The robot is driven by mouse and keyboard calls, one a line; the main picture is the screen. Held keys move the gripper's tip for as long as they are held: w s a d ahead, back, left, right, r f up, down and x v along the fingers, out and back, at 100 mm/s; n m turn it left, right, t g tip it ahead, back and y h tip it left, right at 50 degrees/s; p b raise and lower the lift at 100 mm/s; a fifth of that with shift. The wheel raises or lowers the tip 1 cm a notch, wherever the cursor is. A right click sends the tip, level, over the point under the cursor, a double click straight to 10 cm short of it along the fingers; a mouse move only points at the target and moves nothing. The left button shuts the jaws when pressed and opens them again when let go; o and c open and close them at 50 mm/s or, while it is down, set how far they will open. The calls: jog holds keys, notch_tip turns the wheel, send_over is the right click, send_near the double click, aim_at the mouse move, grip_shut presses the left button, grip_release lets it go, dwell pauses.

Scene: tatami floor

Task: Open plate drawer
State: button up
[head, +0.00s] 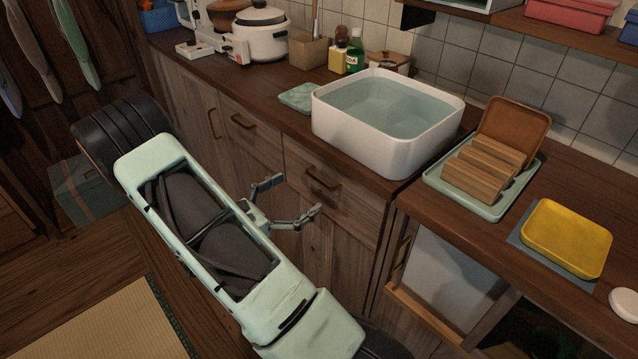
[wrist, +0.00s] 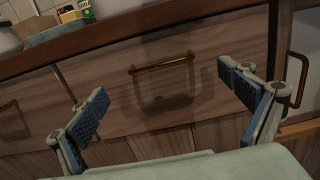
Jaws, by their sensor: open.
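A wooden drawer (head: 355,210) with a bronze bar handle (head: 322,180) sits in the counter front below the white basin. It is shut. My gripper (head: 293,196) is open and empty in front of the cabinet, a short way to the left of and below that handle in the head view. In the wrist view the drawer front (wrist: 215,70) fills the middle, and its handle (wrist: 161,64) lies beyond and between the spread fingers of my gripper (wrist: 170,100), apart from them. I cannot tell from its face whether this drawer holds plates.
Another handled drawer (head: 240,122) is to the left. The white basin (head: 385,120) stands above on the counter. A wooden rack (head: 485,168) and yellow tray (head: 566,238) are at right. A white-fronted compartment (head: 450,275) is below.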

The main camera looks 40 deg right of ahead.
aim_at(318, 180)
jog(key=d, duration=0.6)
jog(key=shift+w+d+b, duration=0.25)
jog(key=shift+d+b, duration=0.15)
